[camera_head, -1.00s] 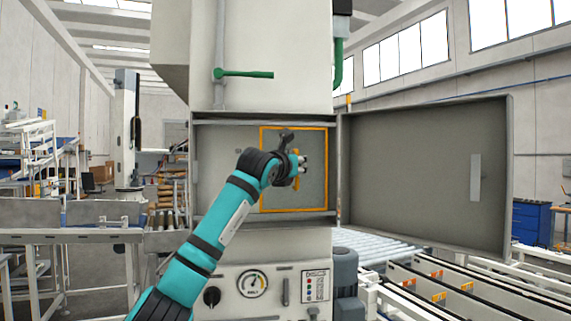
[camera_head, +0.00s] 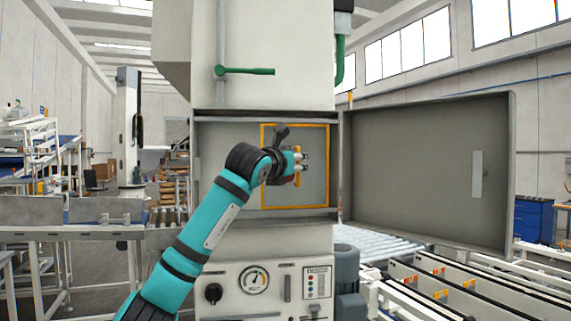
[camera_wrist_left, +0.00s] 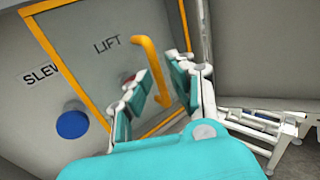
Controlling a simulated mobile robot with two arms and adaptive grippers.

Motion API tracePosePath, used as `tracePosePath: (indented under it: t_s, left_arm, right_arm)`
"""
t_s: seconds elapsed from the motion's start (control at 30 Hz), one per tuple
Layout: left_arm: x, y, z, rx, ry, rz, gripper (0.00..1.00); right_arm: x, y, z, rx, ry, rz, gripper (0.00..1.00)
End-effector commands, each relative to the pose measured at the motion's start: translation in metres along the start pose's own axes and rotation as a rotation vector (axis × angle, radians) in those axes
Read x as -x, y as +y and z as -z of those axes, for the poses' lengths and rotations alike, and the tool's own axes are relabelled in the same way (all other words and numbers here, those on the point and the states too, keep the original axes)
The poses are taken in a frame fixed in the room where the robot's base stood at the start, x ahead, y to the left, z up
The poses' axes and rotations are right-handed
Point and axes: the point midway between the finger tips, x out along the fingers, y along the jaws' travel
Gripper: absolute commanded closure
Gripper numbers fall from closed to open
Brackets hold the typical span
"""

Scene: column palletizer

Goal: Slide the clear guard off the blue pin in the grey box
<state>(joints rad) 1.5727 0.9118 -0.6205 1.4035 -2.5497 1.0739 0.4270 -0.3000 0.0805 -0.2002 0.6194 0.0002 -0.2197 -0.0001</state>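The clear guard (camera_head: 315,190) has an orange frame and covers the right part of the grey box (camera_head: 225,120). Its orange handle (camera_wrist_left: 150,62) stands upright on the pane. My left gripper (camera_head: 300,161) is at the handle; in the left wrist view its fingers (camera_wrist_left: 157,78) are apart, with the handle showing between them. Contact cannot be told. The blue pin (camera_wrist_left: 72,125) shows left of the guard's frame edge, outside the pane, under a partly cut-off "SLEW" label. A red part (camera_wrist_left: 129,78) shows below the "LIFT" label, partly behind a finger. My arm hides the blue pin in the head view.
The box's door (camera_head: 425,170) stands open to the right. A green-handled lever (camera_head: 245,72) is above the box. A gauge (camera_head: 253,280) and a black knob (camera_head: 213,293) are below. Roller conveyors (camera_head: 375,243) lie to the lower right.

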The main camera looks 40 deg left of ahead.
Motion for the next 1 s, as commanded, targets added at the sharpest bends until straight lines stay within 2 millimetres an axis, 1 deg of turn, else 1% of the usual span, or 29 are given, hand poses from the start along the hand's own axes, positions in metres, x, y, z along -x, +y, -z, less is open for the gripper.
tracePosePath:
  t_s: [0.03, 0.1, 0.2, 0.3, 0.4, 0.57, 1.0]
  left_arm:
    - [0.012, 0.0, 0.0, -0.005, -0.002, -0.001, 0.79]
    - [0.028, 0.0, -0.001, -0.004, -0.004, -0.001, 0.79]
    - [0.047, -0.001, 0.001, -0.004, 0.0, 0.0, 0.79]
    - [0.062, -0.001, 0.0, -0.002, 0.0, 0.0, 0.79]
    - [0.071, -0.001, 0.001, -0.002, 0.001, 0.0, 0.79]
    - [0.076, -0.002, 0.001, -0.001, 0.001, 0.0, 0.79]
    - [0.076, -0.002, 0.0, -0.001, 0.001, 0.001, 0.79]
  right_arm:
    - [0.0, 0.0, 0.0, 0.0, 0.0, 0.0, 0.38]
    - [0.0, 0.0, 0.0, 0.0, 0.0, 0.0, 0.38]
    - [0.0, 0.0, 0.0, 0.0, 0.0, 0.0, 0.38]
    - [0.0, 0.0, 0.0, 0.0, 0.0, 0.0, 0.38]
    - [0.0, -0.001, 0.0, 0.0, 0.0, 0.0, 0.38]
    - [0.0, -0.001, 0.0, 0.0, 0.0, 0.001, 0.38]
    - [0.0, -0.001, 0.0, 0.0, 0.0, 0.001, 0.38]
